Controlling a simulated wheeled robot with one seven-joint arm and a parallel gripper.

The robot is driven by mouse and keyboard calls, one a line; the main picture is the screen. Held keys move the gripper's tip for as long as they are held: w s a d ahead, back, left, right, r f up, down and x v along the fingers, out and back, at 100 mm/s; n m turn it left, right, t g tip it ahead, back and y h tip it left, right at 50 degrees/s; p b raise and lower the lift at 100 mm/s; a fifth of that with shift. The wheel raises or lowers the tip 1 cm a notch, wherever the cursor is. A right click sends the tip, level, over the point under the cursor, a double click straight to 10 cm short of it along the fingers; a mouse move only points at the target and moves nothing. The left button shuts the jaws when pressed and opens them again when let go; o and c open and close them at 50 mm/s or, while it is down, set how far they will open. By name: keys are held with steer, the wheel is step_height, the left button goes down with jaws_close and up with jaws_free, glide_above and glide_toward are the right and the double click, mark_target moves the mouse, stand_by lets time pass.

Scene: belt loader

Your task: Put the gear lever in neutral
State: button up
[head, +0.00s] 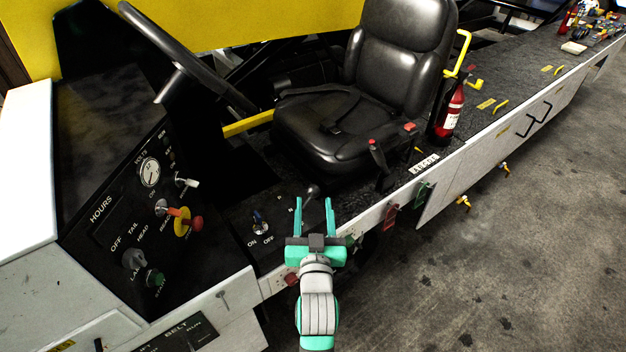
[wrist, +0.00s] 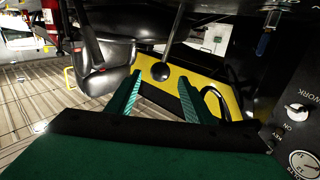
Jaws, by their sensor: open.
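The gear lever (head: 312,190) stands on the black side console between the dash and the seat, its rounded knob just beyond my fingertips. A letter N shows on the console beside it. My gripper (head: 314,203) is open and empty, its teal fingers pointing toward the lever. In the wrist view the lever's dark ball knob (wrist: 161,72) appears between the tips of my gripper (wrist: 160,78), with its rod running up in the picture. I see no clear contact. The lever's base is partly hidden, so I cannot tell its exact position.
An ON/OFF switch (head: 260,219) is left of the lever. The dash panel (head: 150,215) has several knobs and a gauge. The steering wheel (head: 180,60), black seat (head: 365,95), red-topped lever (head: 377,155) and fire extinguisher (head: 447,112) stand around. Floor at right is open.

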mark_target(308, 199)
steer(key=w, duration=1)
steer(key=shift+a, duration=0.1)
steer(key=shift+c, duration=0.6)
jaws_close()
steer(key=shift+w, duration=0.1)
